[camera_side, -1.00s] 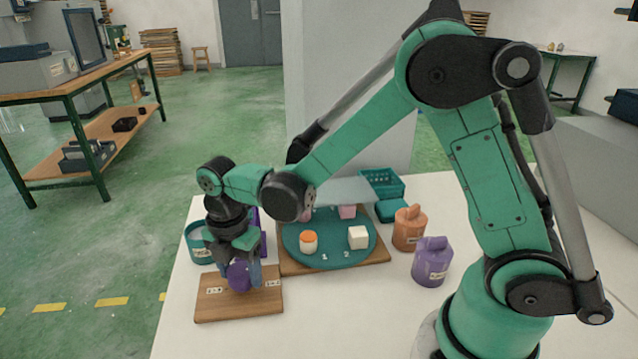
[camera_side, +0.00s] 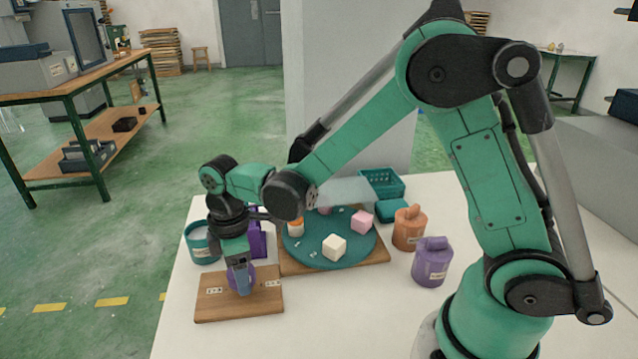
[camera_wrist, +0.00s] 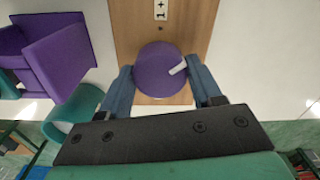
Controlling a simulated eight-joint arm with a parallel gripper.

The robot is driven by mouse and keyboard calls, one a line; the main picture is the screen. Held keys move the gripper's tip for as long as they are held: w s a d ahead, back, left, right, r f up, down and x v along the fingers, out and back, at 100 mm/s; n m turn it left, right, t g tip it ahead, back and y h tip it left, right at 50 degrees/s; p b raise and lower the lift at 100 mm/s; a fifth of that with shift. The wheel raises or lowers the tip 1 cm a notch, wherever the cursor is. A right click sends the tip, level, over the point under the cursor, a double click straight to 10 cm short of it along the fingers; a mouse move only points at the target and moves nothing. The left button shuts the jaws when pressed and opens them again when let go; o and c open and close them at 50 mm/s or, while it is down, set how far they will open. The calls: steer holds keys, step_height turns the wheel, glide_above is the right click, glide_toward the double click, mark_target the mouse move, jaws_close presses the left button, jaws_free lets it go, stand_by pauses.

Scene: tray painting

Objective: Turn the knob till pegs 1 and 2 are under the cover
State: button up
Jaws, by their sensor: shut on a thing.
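My gripper (camera_side: 241,280) is shut on the round purple knob (camera_wrist: 155,75), with one blue finger on each side; a white mark shows on the knob's top. The knob stands on a wooden board (camera_side: 210,300). The teal turntable (camera_side: 355,250) carries an orange-topped white piece (camera_side: 296,228) at left, a white cube (camera_side: 334,246) at front and a pink cube (camera_side: 362,222) at right. Another pink piece (camera_side: 324,210) shows partly at the back, by the grey cover (camera_side: 352,191). White marks at the turntable's front left are too small to read surely.
A teal basket (camera_side: 382,183) is behind. The table front is clear.

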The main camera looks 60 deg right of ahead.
steer(key=m, duration=1.2)
steer(key=shift+d+m, duration=0.1)
steer(key=shift+m, duration=0.3)
steer(key=m, duration=0.6)
steer(key=shift+s, duration=0.1)
steer(key=m, duration=0.6)
steer(key=shift+m, duration=0.4)
steer(key=o, duration=1.3)
steer(key=shift+c, duration=0.2)
steer(key=shift+r, duration=2.85)
